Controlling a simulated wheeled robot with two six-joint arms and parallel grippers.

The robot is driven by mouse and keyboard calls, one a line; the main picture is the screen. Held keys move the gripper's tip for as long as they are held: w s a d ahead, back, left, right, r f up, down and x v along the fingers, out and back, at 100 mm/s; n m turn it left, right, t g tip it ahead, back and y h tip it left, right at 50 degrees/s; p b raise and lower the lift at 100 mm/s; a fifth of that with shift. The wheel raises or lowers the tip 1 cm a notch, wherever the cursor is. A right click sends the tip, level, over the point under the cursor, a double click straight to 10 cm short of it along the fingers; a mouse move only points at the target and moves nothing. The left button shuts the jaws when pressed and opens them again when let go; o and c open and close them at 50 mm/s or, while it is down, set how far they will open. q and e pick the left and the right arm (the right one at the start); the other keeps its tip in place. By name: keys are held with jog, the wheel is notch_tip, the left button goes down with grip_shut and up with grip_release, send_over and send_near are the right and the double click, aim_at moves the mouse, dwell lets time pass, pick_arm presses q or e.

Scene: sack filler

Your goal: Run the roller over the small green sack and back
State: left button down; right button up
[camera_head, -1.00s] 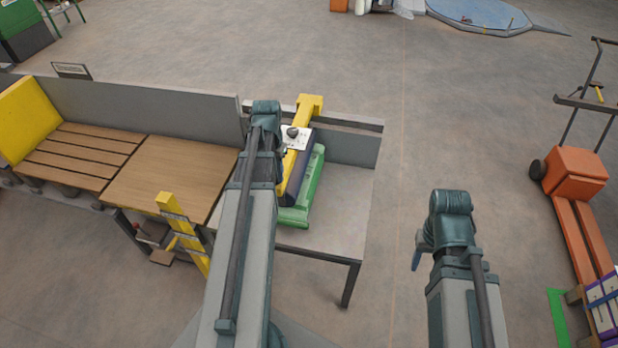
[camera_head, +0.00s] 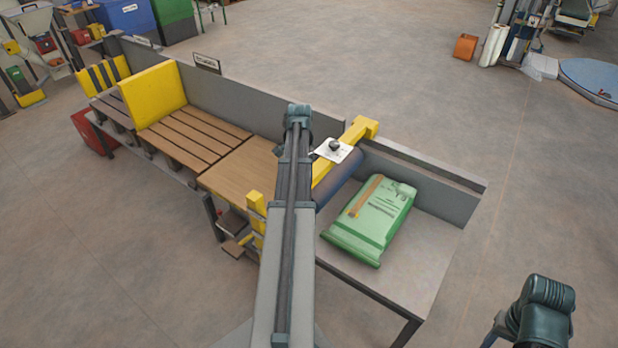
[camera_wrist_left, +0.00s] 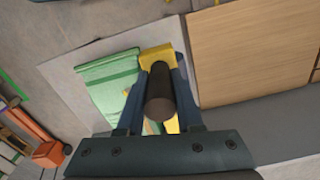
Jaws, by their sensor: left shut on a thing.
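The small green sack (camera_head: 372,220) lies flat on the grey table, with printing and a tan strip on top. It also shows in the left wrist view (camera_wrist_left: 108,80).
The grey table (camera_head: 430,250) is bare right of the sack, with a low grey wall (camera_head: 425,185) behind. A wooden board (camera_head: 240,172) and slatted conveyor (camera_head: 190,135) with a yellow block (camera_head: 155,95) continue left. A yellow post (camera_head: 256,215) stands in front.

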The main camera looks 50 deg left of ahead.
pick_arm(q)
jog(key=shift+a, duration=0.1)
jog(key=c, duration=0.6)
grip_release()
jog(key=shift+r, duration=0.1)
notch_tip(320, 180, up, 14)
jog(key=p, duration=1.4)
jog(key=shift+f, duration=0.2)
